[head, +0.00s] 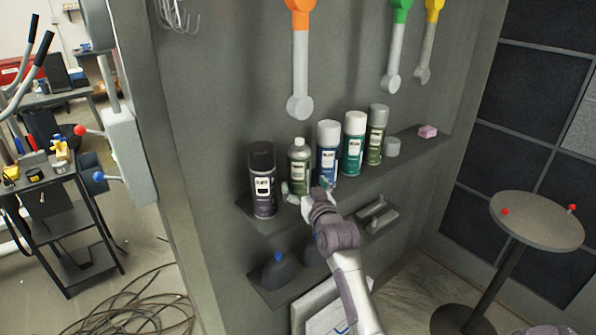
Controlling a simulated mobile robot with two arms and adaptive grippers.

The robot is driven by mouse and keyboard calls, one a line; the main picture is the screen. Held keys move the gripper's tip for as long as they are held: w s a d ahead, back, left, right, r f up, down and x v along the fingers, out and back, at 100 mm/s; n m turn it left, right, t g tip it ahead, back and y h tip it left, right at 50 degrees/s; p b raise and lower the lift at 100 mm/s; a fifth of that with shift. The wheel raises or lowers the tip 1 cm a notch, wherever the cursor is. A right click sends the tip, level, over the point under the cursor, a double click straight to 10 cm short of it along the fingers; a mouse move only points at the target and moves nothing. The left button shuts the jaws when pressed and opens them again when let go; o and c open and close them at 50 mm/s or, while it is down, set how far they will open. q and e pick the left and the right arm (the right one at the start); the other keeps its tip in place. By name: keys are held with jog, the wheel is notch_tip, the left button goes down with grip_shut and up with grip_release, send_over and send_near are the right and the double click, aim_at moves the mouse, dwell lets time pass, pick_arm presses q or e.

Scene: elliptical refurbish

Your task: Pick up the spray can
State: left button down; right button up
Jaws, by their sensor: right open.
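Several spray cans stand upright in a row on a grey wall shelf in the head view. From left to right they are a black can (262,181), an olive green can (299,168), a blue can with a white cap (328,150), a teal can (353,143) and a green can with a grey cap (376,136). My right gripper (307,188) is open at the shelf's front edge, its fingers before the olive green and blue cans. I cannot tell whether it touches a can. My left gripper is not in view.
A pink block (428,131) and a loose grey cap (392,147) lie on the shelf's right part. A lower shelf (290,289) holds dark items. Wrenches hang above. A round table (537,222) stands right; a cart (50,185) and floor cables (130,308) are left.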

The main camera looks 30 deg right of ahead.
aim_at(303, 180)
jog(key=shift+w+d+r+p, duration=0.25)
jog(key=shift+w+p, duration=0.15)
jog(key=shift+w, duration=0.15)
jog(key=p+x, duration=0.1)
jog(key=x, duration=0.2)
jog(key=shift+w+d+f, duration=0.15)
jog(key=shift+d+f, duration=0.05)
jog(key=shift+w+d+f, duration=0.1)
jog(key=shift+w+f, duration=0.1)
jog(key=shift+w, duration=0.2)
jog(key=shift+s+r, duration=0.1)
